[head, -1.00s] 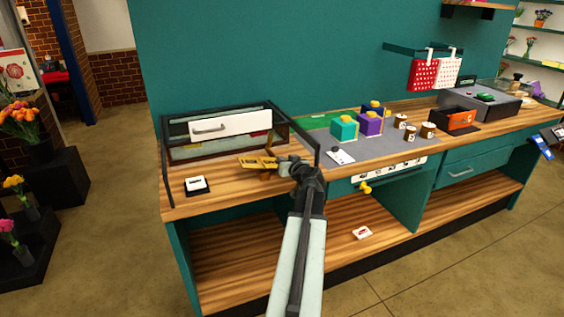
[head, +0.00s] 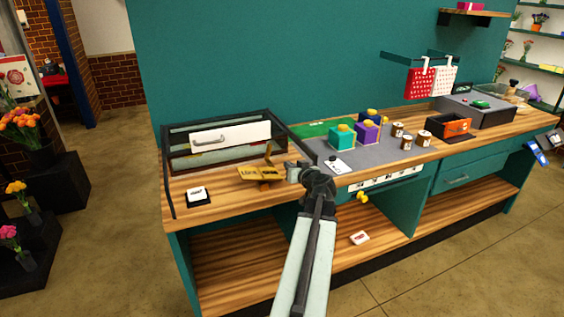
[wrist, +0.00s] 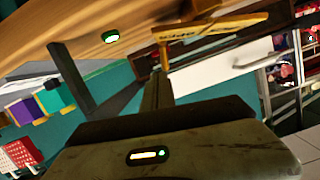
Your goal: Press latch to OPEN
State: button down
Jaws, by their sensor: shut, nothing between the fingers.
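The yellow latch (head: 262,173) sits on the wooden counter at the front right corner of a dark-framed case. Its flat plate bears dark lettering too small to read surely, and a small piece stands up from its back. The latch also shows in the wrist view (wrist: 205,36) as a yellow bar, upper middle. My gripper (head: 293,171) is shut and empty, just right of the latch, with a small gap seen between them. Its fingertips are hard to make out. The case (head: 215,121) has a white front panel (head: 231,136) with a grey handle.
A small white-topped block (head: 196,193) lies left of the latch. Right of my gripper, a grey mat (head: 380,150) carries teal and purple boxes (head: 342,138) and several jars (head: 407,142).

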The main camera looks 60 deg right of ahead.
jog(key=v, duration=0.4)
jog(key=shift+s+a+p, duration=0.2)
jog(key=shift+s+p, duration=0.15)
